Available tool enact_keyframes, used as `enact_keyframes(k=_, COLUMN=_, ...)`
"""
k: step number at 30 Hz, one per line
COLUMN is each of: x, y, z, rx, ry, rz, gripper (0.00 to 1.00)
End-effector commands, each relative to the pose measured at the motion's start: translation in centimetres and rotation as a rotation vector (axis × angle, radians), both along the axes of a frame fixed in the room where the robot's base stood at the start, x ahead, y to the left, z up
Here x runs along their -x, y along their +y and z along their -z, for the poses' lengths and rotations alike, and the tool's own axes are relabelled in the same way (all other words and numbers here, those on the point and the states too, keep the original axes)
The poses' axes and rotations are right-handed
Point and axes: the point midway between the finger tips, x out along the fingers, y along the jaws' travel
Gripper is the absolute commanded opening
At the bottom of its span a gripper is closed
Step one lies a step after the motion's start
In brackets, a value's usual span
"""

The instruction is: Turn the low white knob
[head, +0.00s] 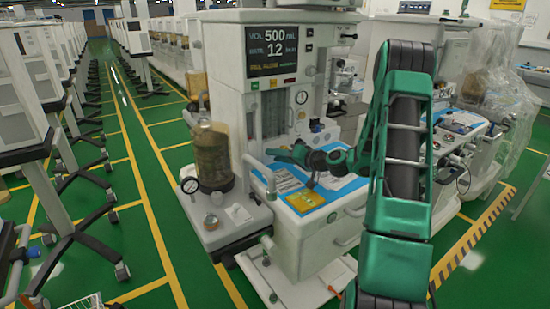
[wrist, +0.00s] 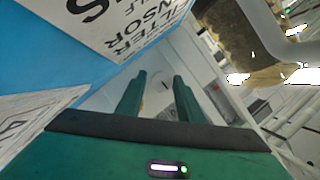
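My gripper (head: 272,152) is over the left part of the cart's blue-covered worktop (head: 343,192), with its fingers toward the left. In the wrist view the two green fingers (wrist: 158,76) stand apart, with no object clearly held between them. Beyond the fingertips is a pale surface with a small dark mark; I cannot tell if it is the knob. In the head view a small round white fitting (head: 301,97) sits on the cart's upright front panel, above a dark round one (head: 315,125). I cannot tell for sure which part is the low white knob; my gripper may hide it.
A brown canister (head: 213,160) and a round gauge (head: 190,185) stand left of the worktop. Printed sheets and a yellow card (head: 305,201) lie on it. A display (head: 278,55) tops the cart. A plastic-draped cart (head: 490,75) is at right. The green aisle at left is clear.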

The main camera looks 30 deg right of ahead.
Motion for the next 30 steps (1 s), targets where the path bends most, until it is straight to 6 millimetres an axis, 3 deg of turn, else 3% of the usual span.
enact_keyframes(k=10, x=0.9, y=-0.4, z=-0.4, rx=0.001, ry=-0.003, rz=0.001, gripper=0.34)
enact_keyframes(k=22, x=7.4, y=-2.6, z=-2.0, rx=-0.001, ry=-0.001, rz=0.002, gripper=0.34)
enact_keyframes(k=30, x=9.6, y=-3.4, z=-2.5, rx=0.0, ry=-0.001, rz=0.001, gripper=0.34)
